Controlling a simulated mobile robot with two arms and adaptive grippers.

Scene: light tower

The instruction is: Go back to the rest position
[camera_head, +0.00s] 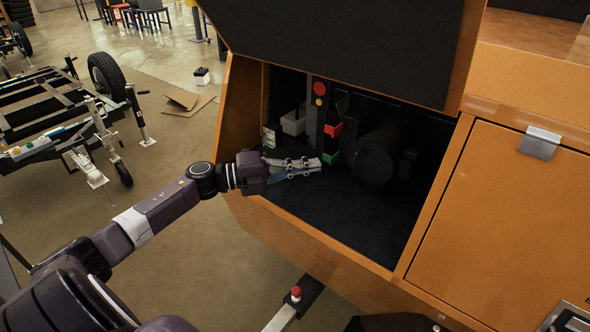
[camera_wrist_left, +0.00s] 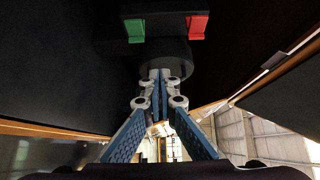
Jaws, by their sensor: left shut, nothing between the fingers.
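My left gripper (camera_head: 318,164) reaches into the open compartment of the orange light tower (camera_head: 290,228). It is shut and holds nothing. In the left wrist view its fingers (camera_wrist_left: 160,76) meet at the tips, below a dark panel with a green block (camera_wrist_left: 134,31) and a red block (camera_wrist_left: 197,27). In the head view the red block (camera_head: 334,129) and the green block (camera_head: 331,158) are close to the fingertips. I cannot tell whether the fingers touch anything. My right gripper is not in view.
The raised black-lined door (camera_head: 345,45) hangs above the compartment, and its orange side wall (camera_head: 240,110) is beside my forearm. A closed orange door (camera_head: 500,215) is at the right. A trailer frame (camera_head: 60,115) stands at the left. The floor (camera_head: 190,265) between is mostly clear.

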